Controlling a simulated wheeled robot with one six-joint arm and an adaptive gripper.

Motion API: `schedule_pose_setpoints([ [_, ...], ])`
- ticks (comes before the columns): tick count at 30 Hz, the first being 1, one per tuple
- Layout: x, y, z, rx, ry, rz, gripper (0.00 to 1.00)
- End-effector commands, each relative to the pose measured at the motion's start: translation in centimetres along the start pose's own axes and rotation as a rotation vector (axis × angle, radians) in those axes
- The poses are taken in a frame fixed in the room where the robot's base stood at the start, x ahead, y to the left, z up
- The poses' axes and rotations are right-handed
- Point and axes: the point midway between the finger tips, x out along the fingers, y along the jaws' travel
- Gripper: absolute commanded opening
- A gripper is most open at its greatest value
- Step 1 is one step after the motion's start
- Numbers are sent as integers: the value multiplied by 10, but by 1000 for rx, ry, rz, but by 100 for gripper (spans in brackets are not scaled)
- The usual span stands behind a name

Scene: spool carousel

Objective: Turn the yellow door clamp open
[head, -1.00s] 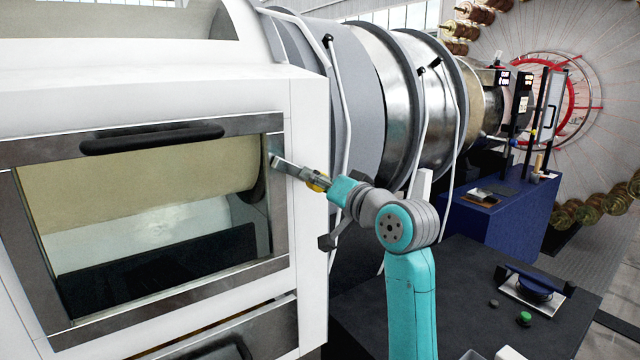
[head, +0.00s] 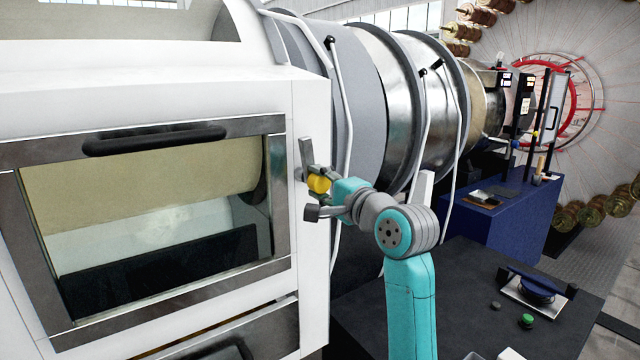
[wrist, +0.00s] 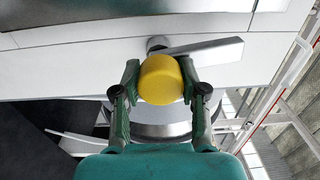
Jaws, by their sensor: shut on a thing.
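The yellow door clamp knob (head: 319,184) sits at the right edge of the white machine's front, beside the framed glass door (head: 279,200). Its flat grey clamp bar (head: 306,153) stands nearly upright in the head view, clear of the door frame. In the wrist view the yellow knob (wrist: 160,79) is between my two fingers, and the grey bar (wrist: 205,50) reaches out to the right behind it. My gripper (head: 325,186) is shut on the yellow knob; it also shows in the wrist view (wrist: 160,85).
The door has a black handle (head: 152,138) along its top. A lower grey panel (head: 230,335) lies beneath it. A dark table (head: 470,310) with a green button (head: 527,321) is at the lower right. White cables hang behind my gripper.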

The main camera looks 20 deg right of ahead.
Motion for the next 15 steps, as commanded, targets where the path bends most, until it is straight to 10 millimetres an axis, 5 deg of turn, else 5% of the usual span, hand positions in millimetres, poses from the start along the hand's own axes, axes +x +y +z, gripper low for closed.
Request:
schedule_pose_setpoints([
  [15, 0, 1, 0, 161, 5, 0, 0],
])
